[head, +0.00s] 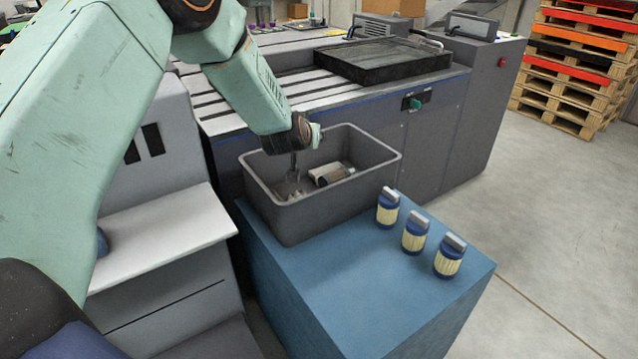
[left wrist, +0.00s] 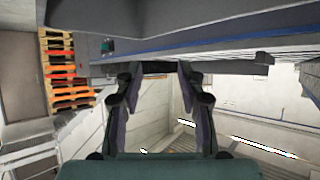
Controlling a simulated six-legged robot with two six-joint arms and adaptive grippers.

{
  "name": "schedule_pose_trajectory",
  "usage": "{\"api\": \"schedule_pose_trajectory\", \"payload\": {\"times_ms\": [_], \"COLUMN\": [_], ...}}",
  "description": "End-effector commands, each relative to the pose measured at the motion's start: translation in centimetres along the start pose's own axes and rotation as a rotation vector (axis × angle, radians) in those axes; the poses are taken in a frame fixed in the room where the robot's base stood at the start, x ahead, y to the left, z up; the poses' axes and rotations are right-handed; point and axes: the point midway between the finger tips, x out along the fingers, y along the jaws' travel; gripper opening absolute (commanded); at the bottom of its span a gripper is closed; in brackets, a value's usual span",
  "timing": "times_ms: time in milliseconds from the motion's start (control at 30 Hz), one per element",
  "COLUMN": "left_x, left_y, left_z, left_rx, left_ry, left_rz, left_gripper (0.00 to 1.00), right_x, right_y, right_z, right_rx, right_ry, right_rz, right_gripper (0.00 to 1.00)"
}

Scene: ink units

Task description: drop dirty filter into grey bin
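The grey bin (head: 325,208) is an open rectangular tub standing on a blue block. Inside it lies a silver and brownish cylindrical piece (head: 332,174), which may be the dirty filter; some pale bits lie beside it near the left wall. My left arm reaches in from the left, and its gripper (head: 294,178) hangs over the left part of the bin, partly hard to make out against the dark interior. In the left wrist view the left gripper's two dark fingers (left wrist: 160,110) are spread apart, with nothing visible held between them. My right gripper is not in view.
Three blue containers with cream labels and grey tops (head: 414,233) stand in a row right of the bin on the blue block (head: 340,300). A grey machine (head: 440,120) with a black tray stands behind. Pallets (head: 575,60) are stacked at the back right. The right floor is clear.

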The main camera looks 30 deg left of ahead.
Motion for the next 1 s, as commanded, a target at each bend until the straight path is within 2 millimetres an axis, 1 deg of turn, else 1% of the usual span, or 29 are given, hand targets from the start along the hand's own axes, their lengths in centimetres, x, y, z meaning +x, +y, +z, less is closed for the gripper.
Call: {"api": "schedule_pose_trajectory", "payload": {"times_ms": [33,200,400,600,1000], "left_x": [-0.9,-3.4,-5.6,-6.4,-6.4], "left_y": [0.0,0.0,0.0,0.0,0.0], "left_z": [0.0,0.0,0.0,0.1,0.1], "left_rx": [-0.001,0.000,-0.001,-0.001,-0.001], "left_ry": [-0.001,-0.001,-0.001,-0.002,-0.001], "left_rz": [0.001,0.001,0.000,0.000,0.000], "left_gripper": [0.39,0.39,0.39,0.39,0.39], "right_x": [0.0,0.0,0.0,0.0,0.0], "right_y": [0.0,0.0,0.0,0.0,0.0], "right_z": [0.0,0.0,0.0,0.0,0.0], "right_rx": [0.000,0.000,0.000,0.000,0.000], "right_ry": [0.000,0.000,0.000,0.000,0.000], "right_rz": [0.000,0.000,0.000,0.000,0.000], "right_gripper": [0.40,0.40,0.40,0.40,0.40]}}
